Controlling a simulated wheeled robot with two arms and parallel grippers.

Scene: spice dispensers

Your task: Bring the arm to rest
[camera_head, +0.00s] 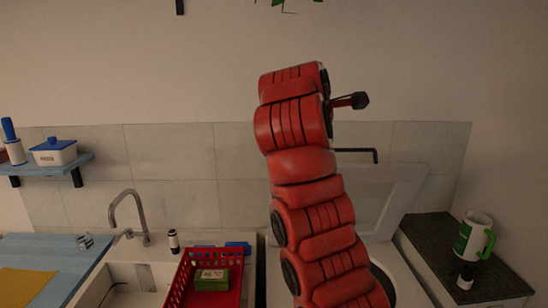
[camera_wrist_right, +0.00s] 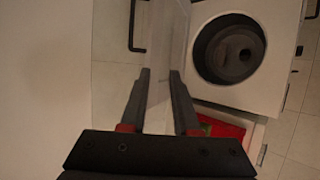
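My red right arm rises from the bottom of the head view, right of centre, and reaches up in front of the tiled wall. A small dark part (camera_head: 350,101) sticks out to the right near its top, too small to read as open or shut. In the right wrist view my right gripper (camera_wrist_right: 160,76) has its two dark fingers apart. A pale panel shows behind the gap, and I see nothing clearly held. My left arm and left gripper are not in view.
A white tilted frame (camera_head: 405,190) stands behind the arm. A red basket (camera_head: 237,295) with a green box (camera_head: 211,281), a tap (camera_head: 140,215) and a sink lie left. A dark counter (camera_head: 432,232) at right bears a green-and-white mug (camera_head: 472,236) and a small dark bottle (camera_head: 465,277).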

